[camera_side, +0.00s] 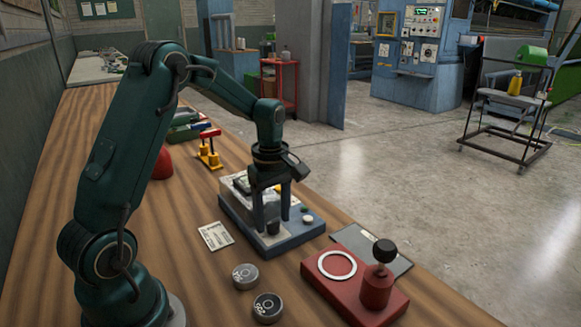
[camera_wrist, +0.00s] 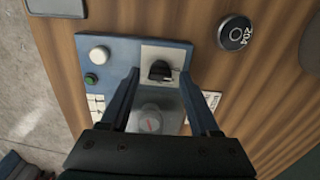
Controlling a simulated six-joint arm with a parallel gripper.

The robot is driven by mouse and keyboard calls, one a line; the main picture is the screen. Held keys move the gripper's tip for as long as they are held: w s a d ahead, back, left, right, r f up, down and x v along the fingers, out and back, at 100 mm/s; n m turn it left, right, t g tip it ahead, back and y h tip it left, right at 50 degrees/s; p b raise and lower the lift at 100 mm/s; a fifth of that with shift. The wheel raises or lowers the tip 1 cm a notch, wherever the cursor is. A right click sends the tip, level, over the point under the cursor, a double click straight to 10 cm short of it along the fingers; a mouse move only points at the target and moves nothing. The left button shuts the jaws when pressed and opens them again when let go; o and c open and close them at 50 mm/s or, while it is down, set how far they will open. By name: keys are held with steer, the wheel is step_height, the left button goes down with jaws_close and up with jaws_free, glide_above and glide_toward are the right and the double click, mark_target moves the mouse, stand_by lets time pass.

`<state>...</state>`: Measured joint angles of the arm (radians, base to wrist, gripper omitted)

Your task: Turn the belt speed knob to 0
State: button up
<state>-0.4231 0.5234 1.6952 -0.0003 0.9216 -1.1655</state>
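A blue control box (camera_side: 294,236) stands on the wooden bench; it also shows in the wrist view (camera_wrist: 115,58). A black knob (camera_wrist: 160,70) sits on its pale square plate (camera_wrist: 178,55). Its setting cannot be read. In the side view the knob is largely hidden by the fingers. My gripper (camera_side: 271,222) points down over the box. In the wrist view the gripper (camera_wrist: 158,72) is open, with one finger on each side of the knob and visible gaps between. A clear cover with a rounded part (camera_wrist: 150,120) lies between the fingers, nearer the wrist.
A white button (camera_wrist: 99,55) and a green button (camera_wrist: 91,78) are beside the knob. A red base (camera_side: 345,292) with a black-topped post (camera_side: 377,285) stands at right. Two round pucks (camera_side: 245,276) (camera_side: 267,307) and a printed card (camera_side: 215,235) lie in front. A yellow-and-red stand (camera_side: 208,150) is behind.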

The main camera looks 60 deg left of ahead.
mark_target(273, 221)
steer(key=shift+r, duration=0.1)
steer(key=shift+r, duration=2.45)
steer(key=shift+w+d+r, duration=0.15)
steer(key=shift+d+r, duration=0.05)
steer(key=shift+r, duration=0.05)
steer(key=s+d+r+m+t, duration=0.4)
steer(key=s+d+r+m, duration=0.2)
steer(key=d+r, duration=0.3)
steer(key=s+d+f+m+t, duration=0.1)
steer(key=s+d+f+m, duration=0.2)
steer(key=s+m, duration=0.4)
steer(key=m, duration=0.5)
steer(key=shift+s+d+f+t, duration=0.15)
steer(key=shift+s+f+t, duration=0.15)
steer(key=shift+s+f, duration=0.05)
